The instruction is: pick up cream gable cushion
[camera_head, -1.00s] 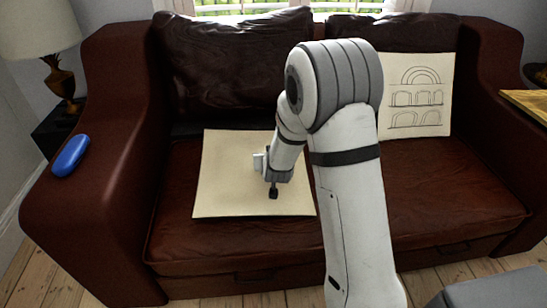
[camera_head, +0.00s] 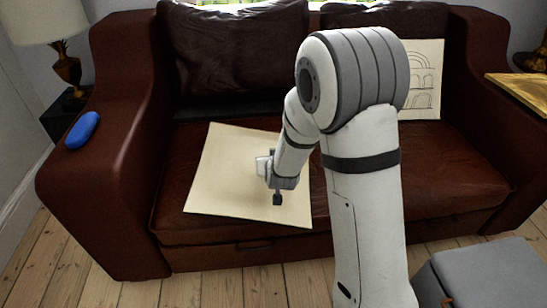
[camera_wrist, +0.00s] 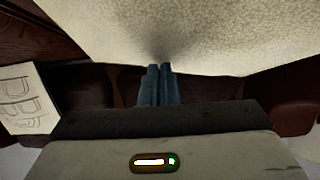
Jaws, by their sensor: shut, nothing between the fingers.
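A plain cream cushion (camera_head: 230,165) lies on the sofa seat, turned at an angle, its near edge close to the seat's front. No drawing shows on its upper face, so I cannot tell if it is the gable one. My gripper (camera_head: 277,201) points down over its right half, fingers together and empty. In the wrist view the shut fingertips (camera_wrist: 160,69) are at or very near the cream surface (camera_wrist: 220,30), with a dark shadow there; contact is unclear. My arm hides the cushion's right part. A second cream cushion (camera_head: 430,80), with drawn arches, leans at the sofa's right back.
The brown leather sofa (camera_head: 135,140) has broad arms and dark back cushions (camera_head: 235,50). A blue object (camera_head: 83,130) lies on its left arm. A lamp (camera_head: 65,60) stands at left, a wooden surface (camera_head: 515,90) at right. Bare floorboards (camera_head: 90,265) lie in front.

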